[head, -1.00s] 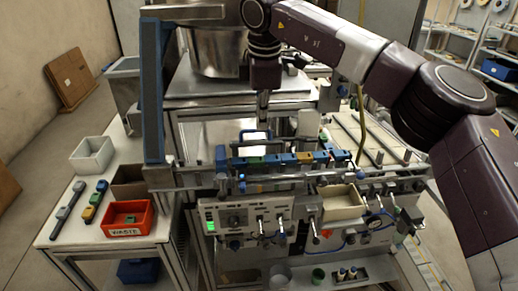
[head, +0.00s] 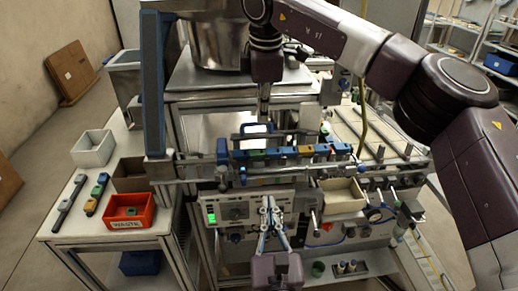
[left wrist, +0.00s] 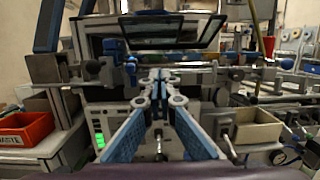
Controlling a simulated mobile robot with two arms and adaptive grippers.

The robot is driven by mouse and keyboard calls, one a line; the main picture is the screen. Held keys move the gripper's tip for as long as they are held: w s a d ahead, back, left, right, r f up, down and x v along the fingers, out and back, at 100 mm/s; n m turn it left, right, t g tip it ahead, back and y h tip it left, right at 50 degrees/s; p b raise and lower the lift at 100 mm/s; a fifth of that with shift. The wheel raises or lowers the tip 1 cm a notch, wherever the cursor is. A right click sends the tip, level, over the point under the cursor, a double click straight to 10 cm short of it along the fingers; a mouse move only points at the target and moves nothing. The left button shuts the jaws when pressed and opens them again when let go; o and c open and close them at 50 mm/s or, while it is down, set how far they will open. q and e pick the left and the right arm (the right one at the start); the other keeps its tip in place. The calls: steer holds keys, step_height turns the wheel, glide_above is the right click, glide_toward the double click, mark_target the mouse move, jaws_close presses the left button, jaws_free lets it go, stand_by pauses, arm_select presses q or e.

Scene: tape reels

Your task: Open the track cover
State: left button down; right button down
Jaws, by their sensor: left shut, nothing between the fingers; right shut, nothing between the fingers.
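The track (head: 300,166) runs across the front of the machine, with blue, green and yellow blocks (head: 290,153) in a row along it. A dark-framed clear panel, seemingly the track cover (left wrist: 150,36), stands above the track in the left wrist view; I cannot tell how far open it is. My left gripper (head: 268,203) is shut and empty, in front of the control panel and below the track. Its fingertips meet in the left wrist view (left wrist: 158,78), apart from the cover. My right gripper (head: 264,112) is shut and empty, pointing down behind the track.
A red waste bin (head: 127,222) and a white bin (head: 93,157) stand on the left side table. A beige tray (head: 342,203) sits right of my left gripper. The control panel (head: 236,212) has a green light. A blue post (head: 152,85) rises left of the track.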

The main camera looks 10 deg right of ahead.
steer(key=shift+w+d+f, duration=0.1)
steer(key=shift+f, duration=0.2)
arm_select(q)
steer(key=w+a+r, duration=0.1)
steer(key=w+r, duration=0.7)
steer(key=w, duration=0.3)
steer(key=shift+w+t+y, duration=0.25)
steer(key=shift+t+y, duration=0.05)
